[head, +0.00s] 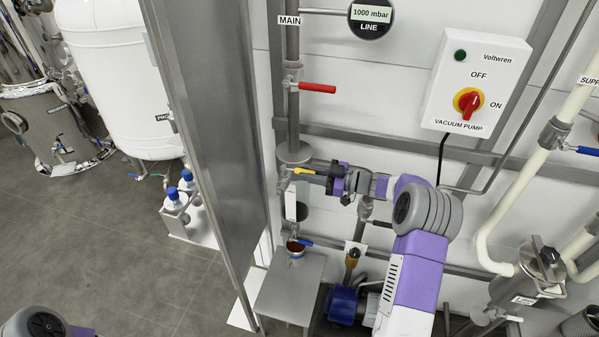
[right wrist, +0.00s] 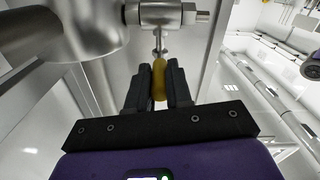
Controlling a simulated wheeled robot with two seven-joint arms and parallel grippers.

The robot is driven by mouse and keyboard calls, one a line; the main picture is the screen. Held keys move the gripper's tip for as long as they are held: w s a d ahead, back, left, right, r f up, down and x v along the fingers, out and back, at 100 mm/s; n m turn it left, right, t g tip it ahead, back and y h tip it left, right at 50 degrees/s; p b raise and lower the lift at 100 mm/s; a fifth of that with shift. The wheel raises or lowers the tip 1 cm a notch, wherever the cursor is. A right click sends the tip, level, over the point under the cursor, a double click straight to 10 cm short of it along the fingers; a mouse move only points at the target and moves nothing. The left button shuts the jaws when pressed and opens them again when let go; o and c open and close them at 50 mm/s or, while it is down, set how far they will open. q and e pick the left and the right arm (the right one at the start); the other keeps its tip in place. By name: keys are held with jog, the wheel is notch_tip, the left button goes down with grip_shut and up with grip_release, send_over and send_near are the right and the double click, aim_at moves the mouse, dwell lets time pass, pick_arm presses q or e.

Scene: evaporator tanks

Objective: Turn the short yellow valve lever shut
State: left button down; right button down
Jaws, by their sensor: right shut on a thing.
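The short yellow valve lever (head: 302,171) points right from a small steel valve (head: 284,181) below the vertical pipe. My right gripper (head: 320,172) reaches it from the right and is shut on its outer end. In the right wrist view the yellow lever (right wrist: 159,82) sits between the two dark fingers of the gripper (right wrist: 158,84). Its thin metal stem runs up to the steel valve body (right wrist: 162,14). The fingers hide part of the lever. My left gripper is not in view; only a piece of my left arm shows at the bottom left.
A red lever (head: 318,88) is higher on the pipe. A vacuum pump switch box (head: 476,80) hangs at the right. Below stand a cup with brown contents (head: 296,247) on a steel stand (head: 287,285) and a blue pump (head: 343,304). A wide steel post (head: 215,150) stands left.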

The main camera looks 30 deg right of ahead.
jog(key=shift+r, duration=0.1)
jog(key=c, duration=1)
grip_release()
jog(key=shift+c, duration=0.2)
jog(key=v, duration=0.7)
jog(key=shift+s+d, duration=0.15)
jog(key=shift+d, duration=0.05)
